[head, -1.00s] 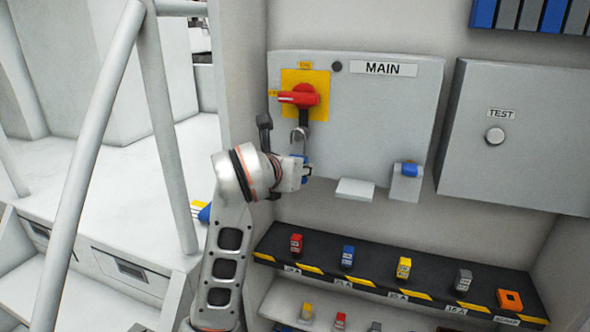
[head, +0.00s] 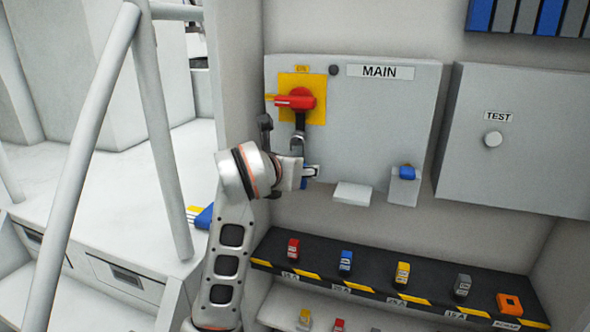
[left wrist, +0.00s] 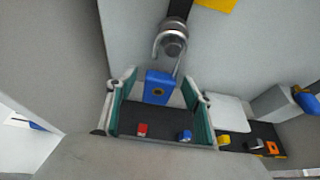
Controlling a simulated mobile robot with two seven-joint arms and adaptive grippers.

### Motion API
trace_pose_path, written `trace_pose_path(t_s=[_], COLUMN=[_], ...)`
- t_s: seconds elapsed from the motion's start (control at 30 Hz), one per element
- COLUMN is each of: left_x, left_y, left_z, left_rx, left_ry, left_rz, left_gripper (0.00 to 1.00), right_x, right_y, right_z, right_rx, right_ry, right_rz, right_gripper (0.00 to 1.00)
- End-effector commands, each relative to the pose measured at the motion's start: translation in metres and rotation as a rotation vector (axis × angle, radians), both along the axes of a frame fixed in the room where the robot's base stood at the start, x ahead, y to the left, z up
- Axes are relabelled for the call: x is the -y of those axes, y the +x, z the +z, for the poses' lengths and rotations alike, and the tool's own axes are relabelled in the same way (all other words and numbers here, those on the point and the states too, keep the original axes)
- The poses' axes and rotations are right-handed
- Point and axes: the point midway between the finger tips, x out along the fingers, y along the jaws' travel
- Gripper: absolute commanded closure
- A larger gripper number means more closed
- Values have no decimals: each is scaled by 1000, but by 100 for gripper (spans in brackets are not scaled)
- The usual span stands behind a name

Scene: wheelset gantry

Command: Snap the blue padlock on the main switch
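The blue padlock (left wrist: 159,86) hangs upright below the main switch, its steel shackle around the round metal end of the dark bar under the switch. I cannot tell whether the shackle is fully pressed in. The red switch handle (head: 296,99) on its yellow plate lies sideways. My left gripper (left wrist: 158,118) is open, with its teal-padded fingers on either side of the padlock and gaps between pads and body. In the head view, the left gripper (head: 308,172) partly hides the padlock. My right gripper is not in view.
The grey MAIN box (head: 400,120) carries a white ledge (head: 352,193) and a holder with a blue item (head: 407,173). The TEST box (head: 520,150) is at right. Below, a black shelf (head: 375,277) bears several coloured tagged items. A railing (head: 85,170) stands at left.

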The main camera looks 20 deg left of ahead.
Motion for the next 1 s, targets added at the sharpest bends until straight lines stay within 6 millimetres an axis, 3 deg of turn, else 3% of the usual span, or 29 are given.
trace_pose_path(t_s=[0.43, 0.8, 1.0], left_x=[0, -3, -4], left_y=[-10, -74, -98], left_z=[4, 32, 42], left_rx=[1, 4, 2], left_ry=[0, 0, 1], left_rz=[0, 1, 1], left_gripper=[49, 49, 49], right_x=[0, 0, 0], right_y=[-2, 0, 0], right_z=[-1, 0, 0], right_rx=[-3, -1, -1], right_ry=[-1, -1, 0], right_rz=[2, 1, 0], right_gripper=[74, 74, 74])
